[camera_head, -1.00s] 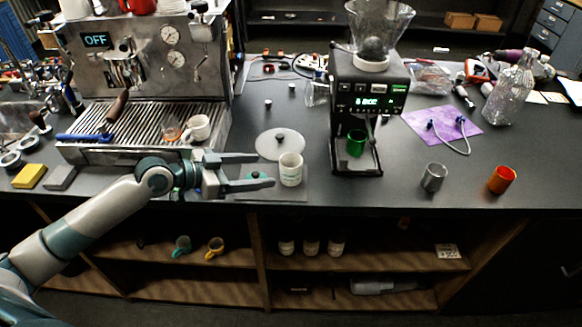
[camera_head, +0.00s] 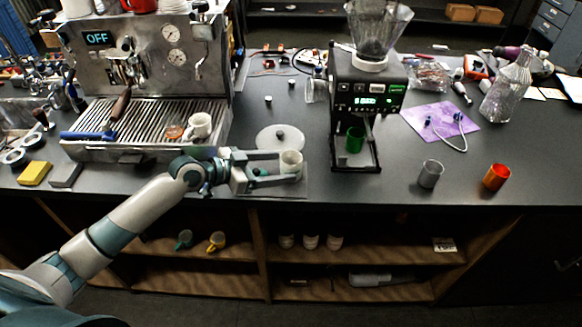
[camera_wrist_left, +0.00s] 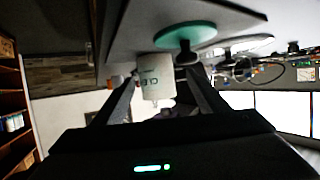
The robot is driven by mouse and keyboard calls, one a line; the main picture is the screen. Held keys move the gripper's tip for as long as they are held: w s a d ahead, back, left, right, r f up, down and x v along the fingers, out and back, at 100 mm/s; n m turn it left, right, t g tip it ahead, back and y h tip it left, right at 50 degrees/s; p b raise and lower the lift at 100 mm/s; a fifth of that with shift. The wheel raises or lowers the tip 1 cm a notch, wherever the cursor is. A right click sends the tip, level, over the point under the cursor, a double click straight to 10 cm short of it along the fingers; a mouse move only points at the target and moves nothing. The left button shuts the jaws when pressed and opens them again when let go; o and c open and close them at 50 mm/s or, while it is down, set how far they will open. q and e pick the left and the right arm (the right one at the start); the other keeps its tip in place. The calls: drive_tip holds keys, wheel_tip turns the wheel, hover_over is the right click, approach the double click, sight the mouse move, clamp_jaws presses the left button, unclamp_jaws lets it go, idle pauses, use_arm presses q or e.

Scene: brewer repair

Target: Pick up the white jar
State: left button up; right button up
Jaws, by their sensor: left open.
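The white jar (camera_head: 291,161) stands upright on a dark mat (camera_head: 299,188) near the counter's front edge. In the left wrist view the white jar (camera_wrist_left: 155,78) shows dark lettering and lies between my fingers. My left gripper (camera_head: 290,167) is open, with one finger behind the jar and one in front, covering its lower part in the head view. I cannot tell whether either finger touches it. In the left wrist view the left gripper (camera_wrist_left: 157,85) spans the jar. My right gripper is not in view.
The black grinder (camera_head: 357,100) stands to the right. The espresso machine (camera_head: 150,85) is to the left. A grey cup (camera_head: 430,174) and orange cup (camera_head: 497,177) stand farther right.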

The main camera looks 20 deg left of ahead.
sight(292, 166)
use_arm(q)
drive_tip(key=shift+w+d+p, duration=0.45)
drive_tip(key=shift+d+p, duration=0.2)
drive_tip(key=shift+p+x, duration=0.55)
drive_tip(key=shift+x, duration=0.45)
drive_tip(key=shift+w+d+f, duration=0.35)
drive_tip(key=shift+d+f, duration=0.1)
drive_tip(key=shift+f, duration=0.05)
drive_tip(key=shift+c, duration=0.2)
drive_tip(key=c, duration=1.2)
drive_tip(key=shift+r, duration=0.2)
